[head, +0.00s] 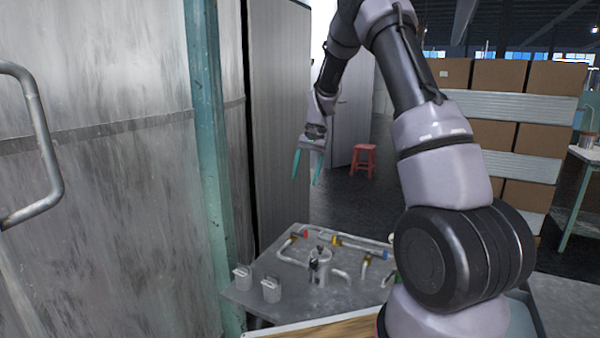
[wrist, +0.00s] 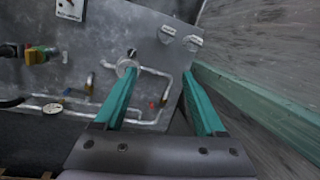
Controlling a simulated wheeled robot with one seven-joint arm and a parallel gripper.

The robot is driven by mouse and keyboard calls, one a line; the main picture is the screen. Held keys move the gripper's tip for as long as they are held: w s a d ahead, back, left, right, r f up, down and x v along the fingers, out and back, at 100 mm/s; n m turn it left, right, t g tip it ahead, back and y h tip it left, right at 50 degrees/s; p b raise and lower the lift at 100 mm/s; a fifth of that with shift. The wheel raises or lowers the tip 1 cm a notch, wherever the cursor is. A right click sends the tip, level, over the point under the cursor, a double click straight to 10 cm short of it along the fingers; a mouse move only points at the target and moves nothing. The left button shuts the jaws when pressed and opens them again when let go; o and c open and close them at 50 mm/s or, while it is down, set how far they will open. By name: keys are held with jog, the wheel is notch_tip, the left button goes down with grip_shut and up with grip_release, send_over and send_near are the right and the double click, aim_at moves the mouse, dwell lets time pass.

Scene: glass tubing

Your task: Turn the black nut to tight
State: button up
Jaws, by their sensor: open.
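My gripper (head: 305,181) is open and empty, its two teal fingers pointing down, high above the metal table. In the wrist view its fingertips (wrist: 159,77) are spread apart over the table top. A round metal vessel (head: 319,272) stands in the middle of the table, with small dark parts on its top and side. In the wrist view the vessel (wrist: 125,68) shows beside the left finger, with a small black piece (wrist: 131,53) at its edge. This piece may be the black nut; it is too small to be sure. The gripper is apart from it.
Pipes with red and yellow fittings (head: 335,240) run along the back of the metal table (head: 243,300). A tall metal wall with a teal post (head: 207,130) rises at the left. Air around the gripper is clear.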

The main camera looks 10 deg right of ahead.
jog(key=shift+s+a+r, duration=0.2)
jog(key=shift+s+r, duration=0.15)
jog(key=shift+r, duration=0.35)
jog(key=g, duration=0.1)
send_over(314, 260)
jog(key=w, duration=0.3)
notch_tip(314, 260, down, 12)
jog(key=d+f, duration=0.1)
jog(key=f, duration=0.3)
jog(key=f+g, duration=0.1)
jog(key=f, duration=0.3)
jog(key=w+d+f+g, duration=0.1)
jog(key=f, duration=0.3)
jog(key=shift+d+f, duration=0.15)
jog(key=shift+d, duration=0.2)
jog(key=x, duration=1.1)
jog(key=shift+d, duration=0.15)
grip_shut()
